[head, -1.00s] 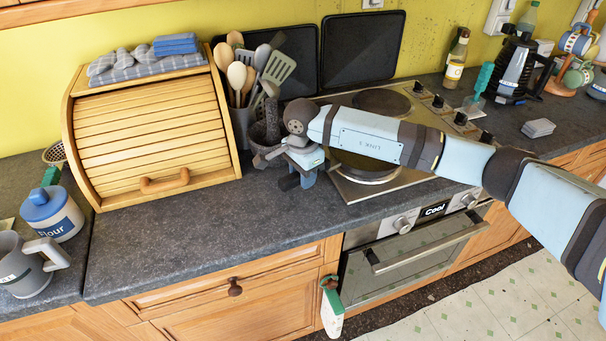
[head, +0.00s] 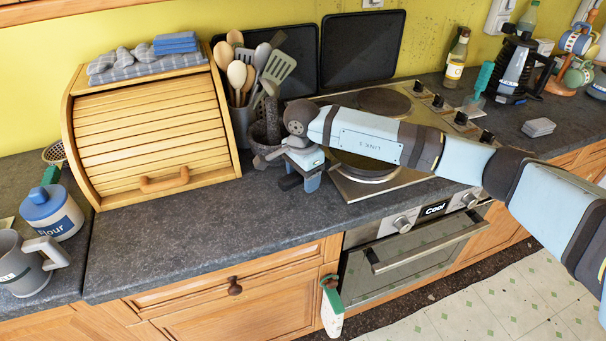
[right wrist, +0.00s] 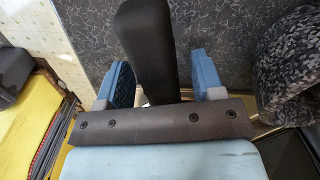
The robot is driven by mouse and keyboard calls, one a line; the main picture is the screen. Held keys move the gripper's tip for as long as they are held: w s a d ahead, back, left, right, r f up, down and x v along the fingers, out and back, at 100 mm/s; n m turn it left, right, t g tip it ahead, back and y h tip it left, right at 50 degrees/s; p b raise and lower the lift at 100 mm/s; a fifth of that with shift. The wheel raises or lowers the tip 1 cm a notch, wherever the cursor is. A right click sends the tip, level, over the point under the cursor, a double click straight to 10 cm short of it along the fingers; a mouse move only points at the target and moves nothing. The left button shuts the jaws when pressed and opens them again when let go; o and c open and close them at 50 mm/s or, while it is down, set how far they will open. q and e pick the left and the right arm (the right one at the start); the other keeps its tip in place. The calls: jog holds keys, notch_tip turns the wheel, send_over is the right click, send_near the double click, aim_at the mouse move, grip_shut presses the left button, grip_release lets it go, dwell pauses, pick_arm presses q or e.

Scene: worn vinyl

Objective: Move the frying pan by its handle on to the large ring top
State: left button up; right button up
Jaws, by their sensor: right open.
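The frying pan (head: 367,177) sits at the front left of the hob, mostly hidden behind my right arm; part of its dark rim and yellowish inside shows. Its dark handle (head: 289,183) points left over the counter, and it also shows in the right wrist view (right wrist: 147,45). My right gripper (head: 302,180) is at the handle, with its blue fingers either side. In the right wrist view the gripper (right wrist: 163,82) is open, with gaps beside the handle. A bare ring top (head: 383,102) lies at the back of the hob. My left gripper is out of view.
A stone mortar (head: 262,152) stands close left of my right gripper, with a utensil pot (head: 241,125) behind. A wooden bread bin (head: 150,140) is further left. Dark trays (head: 362,48) lean on the wall behind the hob. The front counter (head: 220,235) is clear.

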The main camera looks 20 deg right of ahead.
jog(key=shift+r, duration=0.3)
jog(key=shift+r+p, duration=1.55)
jog(key=shift+r, duration=2.25)
